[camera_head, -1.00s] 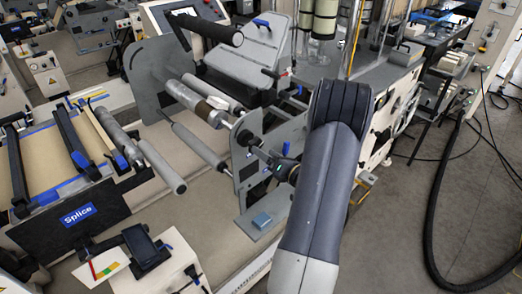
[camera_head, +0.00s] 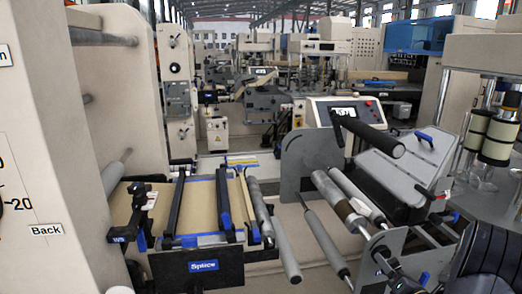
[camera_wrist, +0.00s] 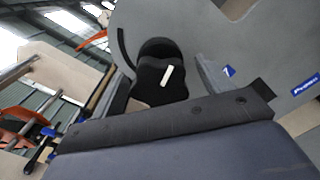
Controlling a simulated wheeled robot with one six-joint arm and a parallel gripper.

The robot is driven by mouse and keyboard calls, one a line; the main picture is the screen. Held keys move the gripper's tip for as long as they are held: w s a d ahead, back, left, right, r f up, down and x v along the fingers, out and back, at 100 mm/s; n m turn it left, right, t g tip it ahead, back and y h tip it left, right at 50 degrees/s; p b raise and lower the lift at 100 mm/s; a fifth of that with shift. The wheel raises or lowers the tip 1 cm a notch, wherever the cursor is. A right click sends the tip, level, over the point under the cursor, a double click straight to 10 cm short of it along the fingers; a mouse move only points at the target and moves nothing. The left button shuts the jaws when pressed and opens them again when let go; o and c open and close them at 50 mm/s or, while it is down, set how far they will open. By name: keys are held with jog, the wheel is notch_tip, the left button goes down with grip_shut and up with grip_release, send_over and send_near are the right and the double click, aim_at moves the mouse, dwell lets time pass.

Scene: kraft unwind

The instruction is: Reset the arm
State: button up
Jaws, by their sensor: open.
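My gripper (camera_head: 394,270) shows small and dark at the lower right of the head view, by the grey side plate (camera_head: 425,262) of the roller stand. Its jaws are open. I cannot tell whether it touches the plate or shaft end there. My dark, rounded arm link (camera_head: 488,262) fills the lower right corner. In the wrist view, a black rounded part (camera_wrist: 158,75) with a white mark stands against a large grey panel (camera_wrist: 240,50). A dark bar and a blue-grey surface fill the foreground; I cannot tell what they are.
The splice table (camera_head: 205,210) with its blue Splice label stands left of centre. Grey rollers (camera_head: 322,245) lie between it and the stand. A control screen (camera_head: 345,112) and dark padded bar (camera_head: 368,133) are behind. A beige cabinet (camera_head: 45,150) closes the left side.

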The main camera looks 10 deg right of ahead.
jog(key=shift+f+n+b, duration=0.2)
jog(key=shift+n+b, duration=0.2)
jog(key=shift+n, duration=0.1)
jog(key=shift+r+n+b, duration=0.15)
jog(key=shift+n+b, duration=0.3)
jog(key=shift+n, duration=0.45)
jog(key=shift+r, duration=0.1)
